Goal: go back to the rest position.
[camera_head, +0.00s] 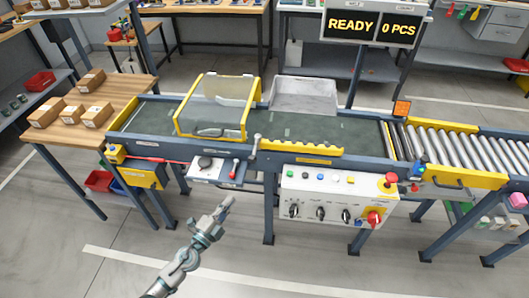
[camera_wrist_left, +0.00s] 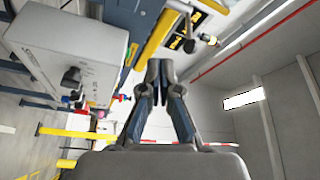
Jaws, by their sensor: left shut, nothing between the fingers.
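My left gripper (camera_head: 227,203) is low in front of the conveyor, over the open floor, with its arm coming in from the bottom. It points up and to the right, toward the conveyor's front side, and touches nothing that I can see. In the left wrist view its two fingers (camera_wrist_left: 158,75) are together at the tips with nothing between them. My right gripper is in neither view.
The conveyor (camera_head: 335,130) runs across the middle, with a yellow-framed guard (camera_head: 178,128) and a control box (camera_head: 335,200) with knobs on its front. Cardboard boxes (camera_head: 95,115) stand on the wooden table at left. The floor (camera_head: 150,225) in front is clear.

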